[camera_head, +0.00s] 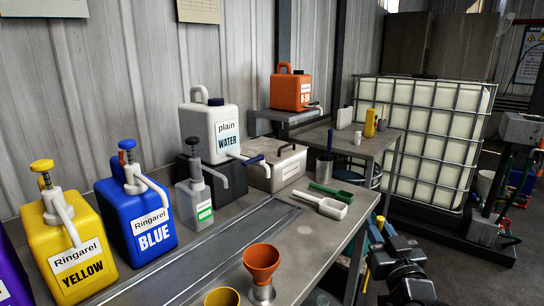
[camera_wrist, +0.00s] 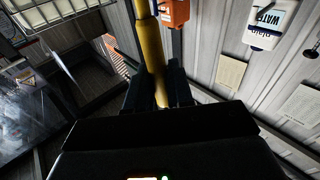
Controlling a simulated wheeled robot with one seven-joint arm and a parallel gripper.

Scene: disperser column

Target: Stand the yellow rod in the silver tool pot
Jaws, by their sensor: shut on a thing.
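The yellow rod (camera_wrist: 151,48) runs up between the two dark fingers of my gripper (camera_wrist: 158,80) in the wrist view. My gripper is shut on it, and the rod extends well past the fingertips. In the head view my gripper (camera_head: 388,246) is at the lower right, off the bench's right edge, with a bit of yellow showing beside it. A silver pot (camera_head: 324,171) stands at the far right part of the bench, with a dark-handled tool upright in it. My gripper is nearer the camera and to the right of this pot.
A green scoop (camera_head: 328,189) and a white scoop (camera_head: 322,204) lie on the bench (camera_head: 310,235) in front of the pot. A grey box (camera_head: 276,168) stands left of it. An orange funnel (camera_head: 262,262) sits in a metal cup at the near edge. A second table (camera_head: 345,143) stands behind.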

